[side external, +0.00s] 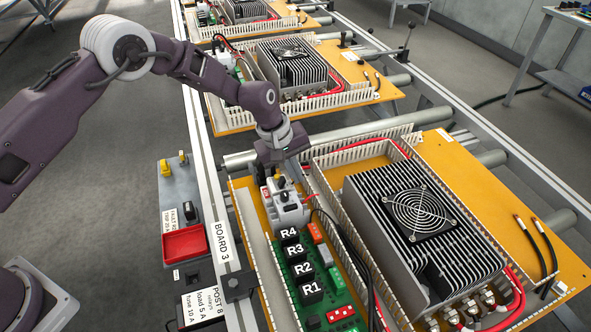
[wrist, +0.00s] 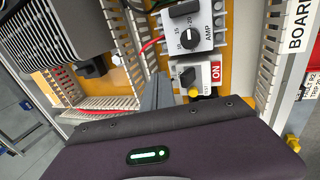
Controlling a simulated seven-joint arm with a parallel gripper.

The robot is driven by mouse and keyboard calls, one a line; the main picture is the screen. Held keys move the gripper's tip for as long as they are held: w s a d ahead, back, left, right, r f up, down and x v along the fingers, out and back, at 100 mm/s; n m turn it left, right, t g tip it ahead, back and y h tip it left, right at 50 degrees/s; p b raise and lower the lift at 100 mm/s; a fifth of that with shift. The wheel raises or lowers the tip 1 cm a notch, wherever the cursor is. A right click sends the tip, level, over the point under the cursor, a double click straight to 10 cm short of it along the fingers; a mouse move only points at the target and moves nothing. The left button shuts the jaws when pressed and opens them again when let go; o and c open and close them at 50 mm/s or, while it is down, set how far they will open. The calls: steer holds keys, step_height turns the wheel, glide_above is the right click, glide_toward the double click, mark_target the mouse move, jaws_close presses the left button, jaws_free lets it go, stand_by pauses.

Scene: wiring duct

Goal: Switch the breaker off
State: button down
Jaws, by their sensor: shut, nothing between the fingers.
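The breaker (side external: 288,208) is a light grey block on the orange board, behind the relays marked R1 to R4. In the wrist view it has a black dial marked 10, 15, 20 AMP (wrist: 187,38). Beside the dial is a smaller grey part with a black knob (wrist: 188,77) and a red ON label (wrist: 215,72). My gripper (wrist: 157,88) is shut and empty, pointing down beside the black knob. In the side view my gripper (side external: 289,172) is just behind the breaker, and whether it touches it cannot be told.
A finned heat sink with a fan (side external: 415,205) stands right of the breaker, inside white slotted duct walls (side external: 325,225). Black and red wires run close by. The green relay board (side external: 340,295) is in front. A red tray (side external: 184,244) sits on the left rail side.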

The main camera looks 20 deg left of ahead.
steer(key=shift+s+a, duration=0.6)
steer(key=shift+a, duration=0.05)
steer(key=shift+w+d+r, duration=0.1)
steer(key=shift+w+d, duration=0.15)
step_height(320, 180, up, 7)
stand_by(0.5)
